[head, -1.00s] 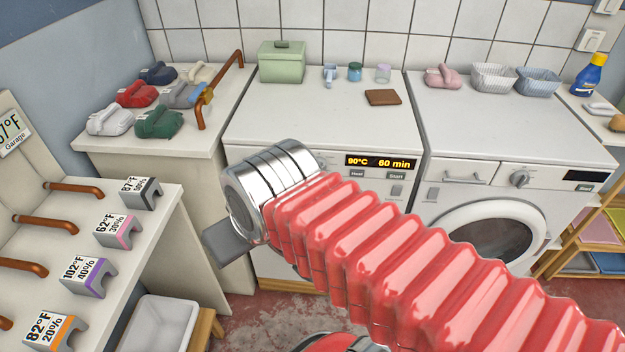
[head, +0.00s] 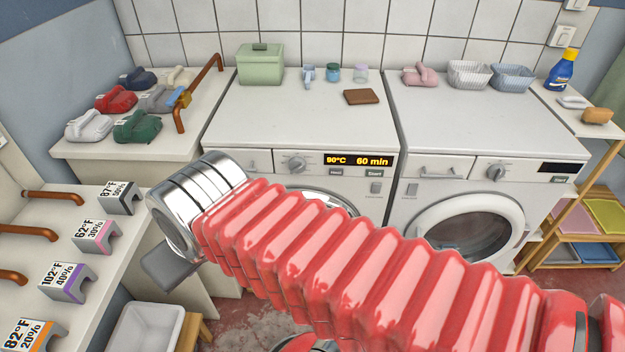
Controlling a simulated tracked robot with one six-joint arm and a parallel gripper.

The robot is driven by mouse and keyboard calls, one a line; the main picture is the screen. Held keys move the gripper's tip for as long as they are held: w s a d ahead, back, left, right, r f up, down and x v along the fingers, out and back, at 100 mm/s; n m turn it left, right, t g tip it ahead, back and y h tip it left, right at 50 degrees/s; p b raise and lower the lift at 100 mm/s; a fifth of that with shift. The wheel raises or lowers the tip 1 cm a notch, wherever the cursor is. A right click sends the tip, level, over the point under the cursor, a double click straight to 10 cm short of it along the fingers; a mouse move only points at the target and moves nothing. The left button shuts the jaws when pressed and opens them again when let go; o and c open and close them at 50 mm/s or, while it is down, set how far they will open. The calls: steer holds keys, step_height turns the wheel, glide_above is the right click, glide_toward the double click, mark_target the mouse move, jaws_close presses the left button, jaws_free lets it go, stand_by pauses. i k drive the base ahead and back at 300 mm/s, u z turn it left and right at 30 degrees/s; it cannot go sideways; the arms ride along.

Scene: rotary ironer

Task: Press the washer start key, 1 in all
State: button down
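The left front-loading machine (head: 258,135) has a lit display (head: 358,160) reading 90°C and 60 min. Below it are two small keys, a left one (head: 336,172), perhaps "Heat", and one marked Start (head: 374,173). The right front-loading machine (head: 450,120) has a dark display (head: 556,168) with a small key (head: 559,180) under it, its label too small to read. Neither machine is labelled as the washer. My red arm crosses in front of the left machine's door. Of my gripper (head: 170,268), only a grey part shows below the metal cuff, apart from the keys; its fingertips are hidden.
Irons on a counter (head: 70,150) stand at the left, beside a copper rail. A green box (head: 261,66), small jars and a brown wallet (head: 361,97) lie on the left machine. Baskets top the right one. A shelf with tagged blocks (head: 97,236) and a white bin (head: 150,325) are lower left.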

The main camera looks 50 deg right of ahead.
mark_target(369, 172)
steer(key=k, duration=2.85)
steer(key=z, duration=0.9)
steer(key=i, duration=1)
steer(key=u, duration=0.05)
